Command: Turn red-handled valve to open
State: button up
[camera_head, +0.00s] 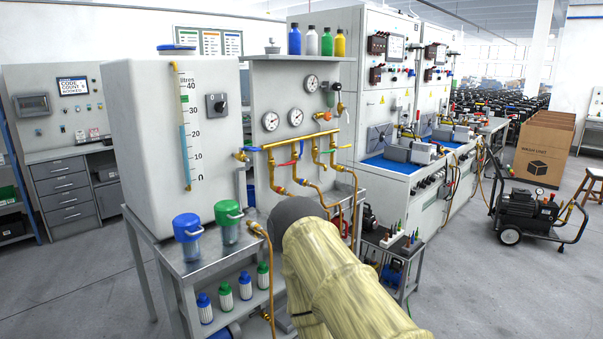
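A red valve handle (286,163) shows on the brass pipework (300,139), in front of the grey gauge panel. It is small in the picture, and I cannot tell its exact angle. Blue handles sit near it, one at the left end of the pipe (252,149). My arm, in a pale yellow sleeve with a dark end, reaches up from the bottom right and stops below the pipework in the picture. My gripper does not show; the arm hides whatever lies beyond its dark end, so I cannot see its fingers or any contact.
A white tank (150,130) with a litre scale stands left of the pipework. Blue-lidded (188,235) and green-lidded (229,221) jars stand on the metal bench (190,268). A low trolley (400,250) with small tools is right of my arm. Open floor lies farther right.

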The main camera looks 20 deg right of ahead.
aim_at(293, 162)
jog(key=z, duration=1.2)
jog(key=i, duration=1.75)
jog(key=u, duration=0.65)
